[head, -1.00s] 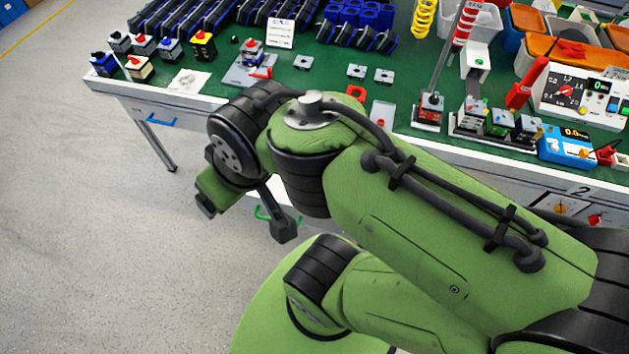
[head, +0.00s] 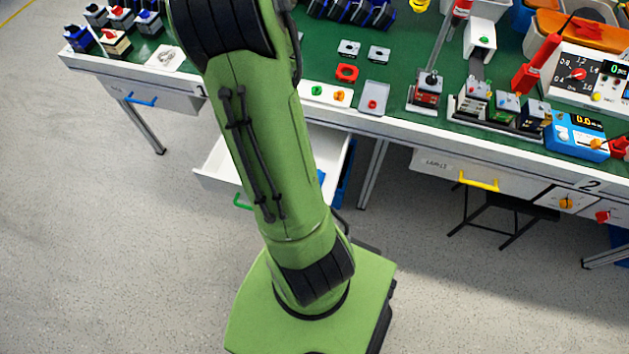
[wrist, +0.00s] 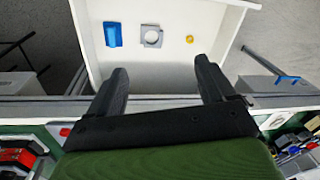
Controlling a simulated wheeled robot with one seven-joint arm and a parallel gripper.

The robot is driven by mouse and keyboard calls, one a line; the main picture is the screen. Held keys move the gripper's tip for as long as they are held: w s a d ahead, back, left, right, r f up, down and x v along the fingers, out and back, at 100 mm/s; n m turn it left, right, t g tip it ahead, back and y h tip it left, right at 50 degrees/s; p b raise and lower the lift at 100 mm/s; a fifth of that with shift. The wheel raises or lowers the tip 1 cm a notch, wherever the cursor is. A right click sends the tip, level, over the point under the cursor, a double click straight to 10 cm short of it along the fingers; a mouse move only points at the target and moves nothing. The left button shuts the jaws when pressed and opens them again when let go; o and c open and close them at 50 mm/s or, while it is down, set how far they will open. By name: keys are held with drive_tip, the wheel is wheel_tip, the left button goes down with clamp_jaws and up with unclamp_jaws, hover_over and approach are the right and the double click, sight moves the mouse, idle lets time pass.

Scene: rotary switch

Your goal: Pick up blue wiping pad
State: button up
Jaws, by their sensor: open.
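The blue wiping pad (wrist: 112,34) lies in the left part of an open white drawer (wrist: 133,76) in the wrist view. A small blue patch in the drawer beside my arm in the head view may be the same pad. My gripper (wrist: 162,80) is open and empty, its two fingers reaching over the drawer's table-side edge. The pad is ahead and to the left of the fingers, apart from them. My gripper is out of sight in the head view, where my arm hides much of the drawer (head: 217,170).
A grey square plate with a round hole (wrist: 152,36) lies right of the pad, with a yellow ring-like part (wrist: 190,39) farther right. The green worktop (head: 395,75) holds switches and devices near its front edge. A blue handle (wrist: 286,80) shows at right.

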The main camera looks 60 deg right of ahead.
drive_tip(key=s+d+f+m+g+b, duration=0.1)
drive_tip(key=s+d+f+m, duration=0.15)
drive_tip(key=s+f, duration=0.2)
drive_tip(key=s+d+f+m+g, duration=0.1)
drive_tip(key=s+d+f, duration=0.25)
drive_tip(key=f, duration=0.25)
drive_tip(key=f+b, duration=0.1)
drive_tip(key=f, duration=0.2)
drive_tip(key=f+b, duration=0.1)
drive_tip(key=f, duration=0.2)
drive_tip(key=f+b, duration=0.1)
drive_tip(key=f, duration=0.3)
drive_tip(key=shift+d+f, duration=0.1)
drive_tip(key=shift+d, duration=0.3)
wheel_tip(320, 180, down, 6)
drive_tip(key=b, duration=0.2)
drive_tip(key=shift+r+b, duration=0.25)
drive_tip(key=shift+b, duration=0.1)
drive_tip(key=shift+r, duration=0.1)
drive_tip(key=c, duration=1.1)
